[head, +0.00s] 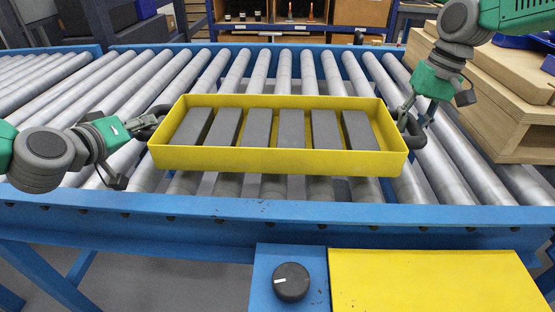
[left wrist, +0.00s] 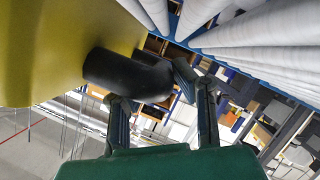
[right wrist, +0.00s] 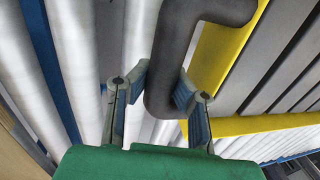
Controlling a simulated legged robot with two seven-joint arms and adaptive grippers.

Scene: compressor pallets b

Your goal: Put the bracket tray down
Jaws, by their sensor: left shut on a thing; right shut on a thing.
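The yellow bracket tray (head: 280,160) is over the roller conveyor in the head view, with several dark grey blocks (head: 258,128) in a row inside it. It looks level; whether it touches the rollers I cannot tell. My left gripper (head: 145,125) is shut on the black handle at the tray's left end; the handle (left wrist: 128,72) shows between the fingers in the left wrist view. My right gripper (head: 412,115) is shut on the handle at the right end; that handle (right wrist: 175,65) shows between the fingers in the right wrist view.
The roller conveyor (head: 110,85) has a blue front rail (head: 300,212). A black knob (head: 291,281) and a yellow panel (head: 430,280) are at the front. Wooden pallets (head: 500,95) stand at the right. Shelving is behind. Rollers left of the tray are clear.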

